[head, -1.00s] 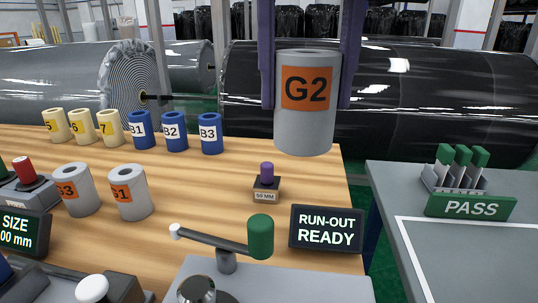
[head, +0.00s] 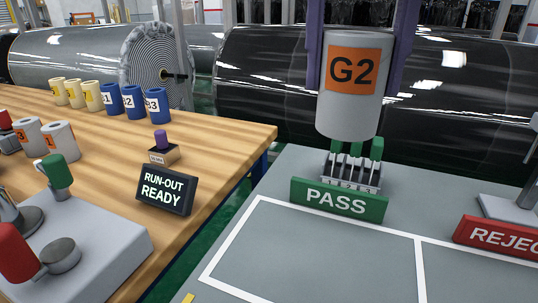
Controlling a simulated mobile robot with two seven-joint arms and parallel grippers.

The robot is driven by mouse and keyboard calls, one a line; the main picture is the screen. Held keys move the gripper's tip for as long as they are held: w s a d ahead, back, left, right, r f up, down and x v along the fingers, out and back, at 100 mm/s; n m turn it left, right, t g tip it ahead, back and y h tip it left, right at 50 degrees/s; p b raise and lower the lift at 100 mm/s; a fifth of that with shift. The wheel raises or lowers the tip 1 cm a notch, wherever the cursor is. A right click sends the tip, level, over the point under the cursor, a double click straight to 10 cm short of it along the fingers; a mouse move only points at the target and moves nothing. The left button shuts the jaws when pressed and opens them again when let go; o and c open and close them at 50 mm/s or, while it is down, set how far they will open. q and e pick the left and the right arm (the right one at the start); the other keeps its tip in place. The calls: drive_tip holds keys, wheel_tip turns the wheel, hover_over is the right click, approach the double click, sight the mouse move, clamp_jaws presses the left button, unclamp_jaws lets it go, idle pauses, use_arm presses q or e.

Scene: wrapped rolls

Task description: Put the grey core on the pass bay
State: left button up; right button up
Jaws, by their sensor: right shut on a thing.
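The grey core (head: 351,108) is a light grey cylinder with an orange G2 label, upright in the air. My right gripper (head: 354,75) is shut on it, with a purple finger on each side. The core is in front of the black roll and appears above the pass rack, hiding the tops of some green pegs. The pass bay (head: 325,250) is a white-outlined area on the grey table, behind which stands the green PASS sign (head: 338,199). The visible part of the bay is empty. My left gripper is not in view.
A red REJECT sign (head: 497,238) stands at the right beside a neighbouring outlined bay. A rack with green pegs (head: 352,170) stands behind the PASS sign. The wooden table (head: 225,135) at left holds several cores, a gauge block and a RUN-OUT READY display (head: 166,190).

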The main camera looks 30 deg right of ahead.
wheel_tip(320, 180, down, 20)
drive_tip(key=b, duration=0.4)
drive_tip(key=shift+a+r, duration=0.15)
drive_tip(key=shift+r, duration=0.1)
drive_tip(key=shift+f, duration=0.1)
drive_tip(key=shift+b, duration=0.35)
drive_tip(key=o, duration=1.5)
drive_tip(key=shift+f, duration=0.1)
